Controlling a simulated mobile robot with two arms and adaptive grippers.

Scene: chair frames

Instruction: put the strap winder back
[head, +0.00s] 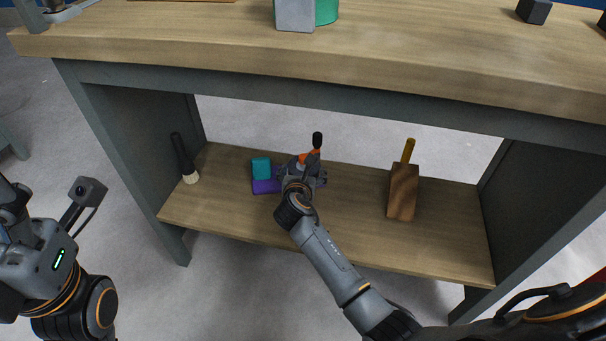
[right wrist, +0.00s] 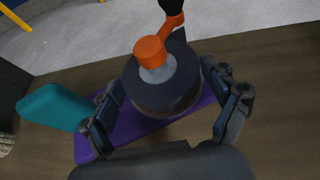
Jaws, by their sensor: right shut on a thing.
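The strap winder (right wrist: 165,85) has a dark round drum and an orange crank with a black grip. In the head view its orange crank (head: 313,155) stands up above the lower shelf. My right gripper (head: 302,174) is shut on the winder; in the right wrist view its fingers (right wrist: 168,104) are on either side of the drum. A flat purple piece (right wrist: 136,136) lies beneath the winder and also shows in the head view (head: 265,186). I cannot tell whether the winder touches it. My left arm is at the lower left; its fingertips are not clear.
A teal block (head: 261,167) is beside the purple piece. A wooden mallet (head: 403,191) lies right on the lower shelf (head: 345,222), a dark-handled brush (head: 184,160) at its left end. The thick bench top (head: 420,60) overhangs the shelf. Shelf space between winder and mallet is clear.

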